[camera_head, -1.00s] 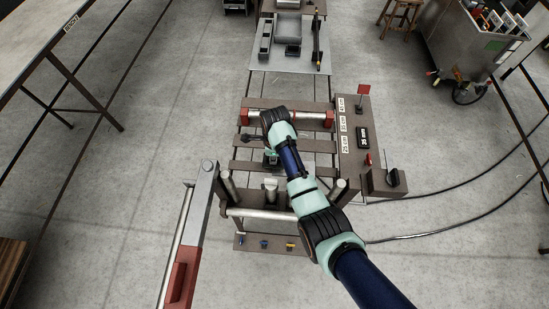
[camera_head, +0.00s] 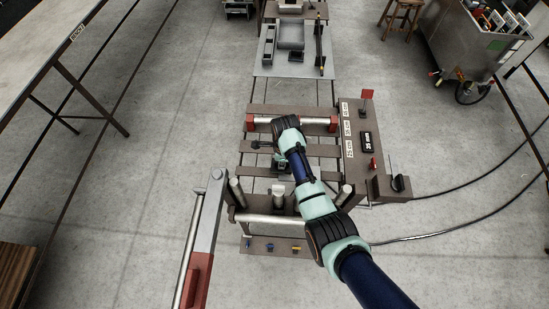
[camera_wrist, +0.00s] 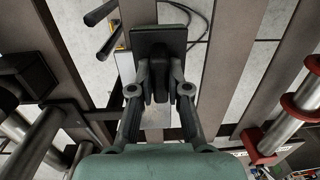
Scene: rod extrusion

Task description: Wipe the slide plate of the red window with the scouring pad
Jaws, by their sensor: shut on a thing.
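My gripper (camera_wrist: 157,88) is shut on a dark rectangular pad (camera_wrist: 150,42), which looks like the scouring pad. In the head view the gripper (camera_head: 280,164) hangs over the slats of the machine frame, partly hidden by my wrist. A pale metal plate (camera_wrist: 152,132) shows below the fingers in the wrist view; I cannot tell whether it is the slide plate, or whether the pad touches anything. No red window is clearly recognisable. A silver roller with red ends (camera_head: 310,121) crosses the frame just beyond my wrist; it also shows at right in the wrist view (camera_wrist: 284,118).
A brown control box (camera_head: 357,145) with a red flag stands right of the slats. A long lever with a red grip (camera_head: 198,278) lies at front left, beside upright posts. A grey plate with blocks (camera_head: 270,63) lies behind.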

